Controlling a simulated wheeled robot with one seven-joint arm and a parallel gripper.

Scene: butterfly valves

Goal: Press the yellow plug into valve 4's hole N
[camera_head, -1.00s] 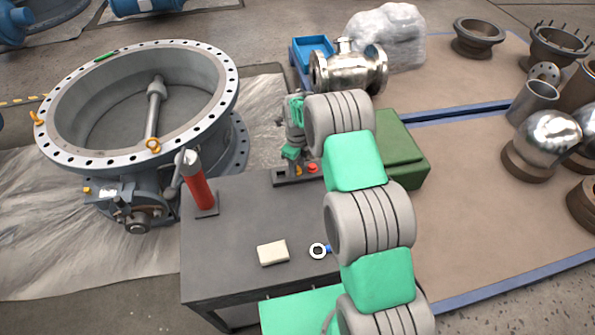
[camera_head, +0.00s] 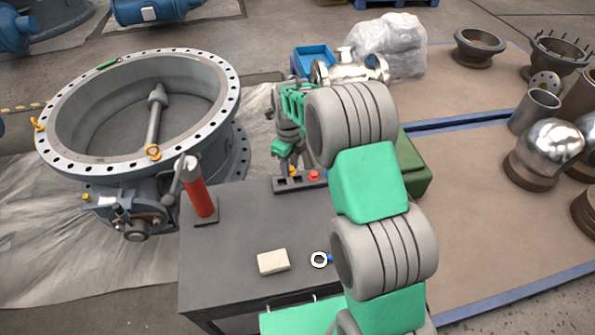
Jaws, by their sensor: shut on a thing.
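The yellow plug (camera_head: 293,171) is a small yellow-orange spot between the fingertips of my gripper (camera_head: 291,166). My gripper points down and is shut on it, just above or at a dark holder block (camera_head: 287,188) on the bench. I cannot tell whether the plug is clear of the block. A large grey valve (camera_head: 70,160) lies open side up at the left, with a ring of dark bolt holes in its flange. No number or hole letter is readable, so I cannot tell which hole is N.
The dark bench (camera_head: 235,240) carries the red plug (camera_head: 314,175) in the block, a red cylinder (camera_head: 198,195), a pale block (camera_head: 273,261) and a white ring (camera_head: 319,260). A green case (camera_head: 415,172) is behind my arm.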

